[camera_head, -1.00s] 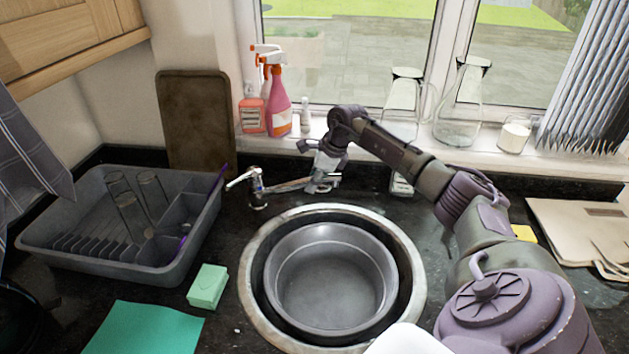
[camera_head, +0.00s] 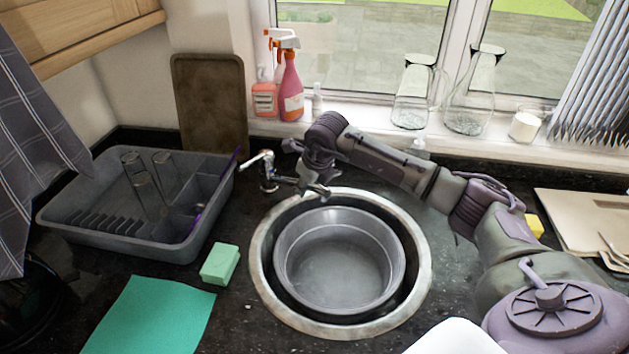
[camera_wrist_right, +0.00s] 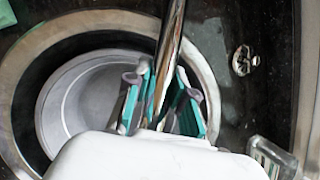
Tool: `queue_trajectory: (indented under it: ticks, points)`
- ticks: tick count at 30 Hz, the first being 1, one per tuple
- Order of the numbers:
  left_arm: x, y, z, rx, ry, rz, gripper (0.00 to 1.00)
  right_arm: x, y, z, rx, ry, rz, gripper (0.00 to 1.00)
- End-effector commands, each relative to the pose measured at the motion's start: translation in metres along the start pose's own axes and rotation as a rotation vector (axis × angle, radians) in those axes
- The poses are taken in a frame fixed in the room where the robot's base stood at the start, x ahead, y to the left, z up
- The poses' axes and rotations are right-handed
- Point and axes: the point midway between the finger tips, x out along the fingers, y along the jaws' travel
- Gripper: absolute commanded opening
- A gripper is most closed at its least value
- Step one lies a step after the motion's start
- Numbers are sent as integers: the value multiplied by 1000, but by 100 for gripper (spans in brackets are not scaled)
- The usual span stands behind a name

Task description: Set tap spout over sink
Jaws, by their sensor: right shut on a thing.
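The chrome tap (camera_head: 268,172) stands on the dark worktop behind the round sink (camera_head: 262,290), its lever pointing left. Its spout (camera_head: 287,180) runs right from the base to my right gripper (camera_head: 316,186), at the sink's back rim. In the right wrist view my right gripper (camera_wrist_right: 163,100) has its teal-padded fingers on either side of the spout (camera_wrist_right: 170,45) and is shut on it. The sink rim (camera_wrist_right: 110,18) lies below. The spout's tip is hidden by the gripper. My left gripper is not in view.
A grey basin (camera_head: 340,305) sits in the sink. A dish rack (camera_head: 120,245) with glasses, a green sponge (camera_head: 220,264) and a teal cloth (camera_head: 150,318) are to the left.

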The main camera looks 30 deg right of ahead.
Motion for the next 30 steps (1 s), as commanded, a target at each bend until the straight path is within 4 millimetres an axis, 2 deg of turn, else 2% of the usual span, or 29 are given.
queue_trajectory:
  ticks: [6,19,20,24,30]
  points:
    - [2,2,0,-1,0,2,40,-1,8,2,46,3,-19,0]
    - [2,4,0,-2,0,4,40,-1,10,2,54,4,-21,0]
    - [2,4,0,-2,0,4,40,-1,9,2,54,4,-21,27]
    - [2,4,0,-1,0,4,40,-1,9,2,54,4,-21,50]
    - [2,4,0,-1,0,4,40,-1,9,1,54,5,-21,50]
